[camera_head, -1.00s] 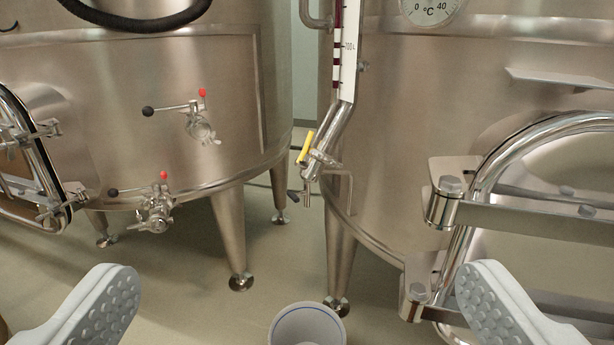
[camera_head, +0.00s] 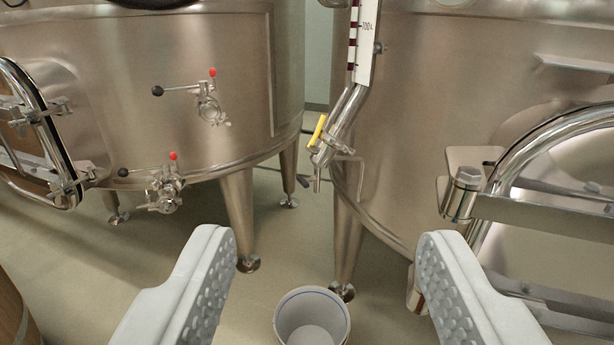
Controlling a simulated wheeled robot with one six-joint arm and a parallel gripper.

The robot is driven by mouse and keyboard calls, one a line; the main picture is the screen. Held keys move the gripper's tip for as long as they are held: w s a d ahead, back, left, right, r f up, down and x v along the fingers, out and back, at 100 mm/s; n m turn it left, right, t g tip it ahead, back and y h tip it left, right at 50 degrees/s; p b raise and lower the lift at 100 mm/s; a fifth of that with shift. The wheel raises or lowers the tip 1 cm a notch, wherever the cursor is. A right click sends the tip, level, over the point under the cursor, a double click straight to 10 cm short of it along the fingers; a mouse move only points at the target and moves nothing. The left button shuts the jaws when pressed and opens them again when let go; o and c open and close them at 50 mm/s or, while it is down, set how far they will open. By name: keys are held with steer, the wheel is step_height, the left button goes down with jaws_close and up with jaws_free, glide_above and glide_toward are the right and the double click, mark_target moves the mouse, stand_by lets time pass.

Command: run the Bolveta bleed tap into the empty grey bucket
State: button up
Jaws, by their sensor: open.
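A small tap with a yellow handle (camera_head: 319,130) sits at the lower end of a slanted steel pipe on the right vat. Its short spout (camera_head: 317,183) points down, and no liquid shows coming from it. No name is readable, so I cannot tell whether this is the Bolveta. The grey bucket (camera_head: 286,328) stands on the floor at the bottom centre, nearer to me than the spout; it looks empty, with a blue line inside its rim. My gripper (camera_head: 325,250) is open and empty, its two studded fingers either side of the bucket in the picture.
The left vat (camera_head: 120,115) carries two valves, an upper one (camera_head: 210,106) and a lower one (camera_head: 165,190). A level gauge (camera_head: 366,45) rises above the yellow-handled tap. A hinged door frame (camera_head: 545,215) juts out at right. A wooden barrel (camera_head: 14,310) stands at lower left.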

steer(key=shift+n+t, duration=0.4)
steer(key=w+d, duration=0.1)
steer(key=w, duration=0.3)
steer(key=w+f, duration=0.1)
steer(key=w, duration=0.2)
steer(key=w+d, duration=0.1)
steer(key=w, duration=0.3)
steer(key=shift+w+d+f, duration=0.3)
steer(key=shift+f, duration=0.05)
steer(key=c, duration=0.6)
steer(key=w+d+f+n+y, duration=0.2)
steer(key=w+f, duration=0.3)
steer(key=w, duration=0.5)
steer(key=n+g+y, duration=0.3)
steer(key=y, duration=0.4)
glide_toward(307, 185)
steer(key=x, duration=1.2)
jaws_close()
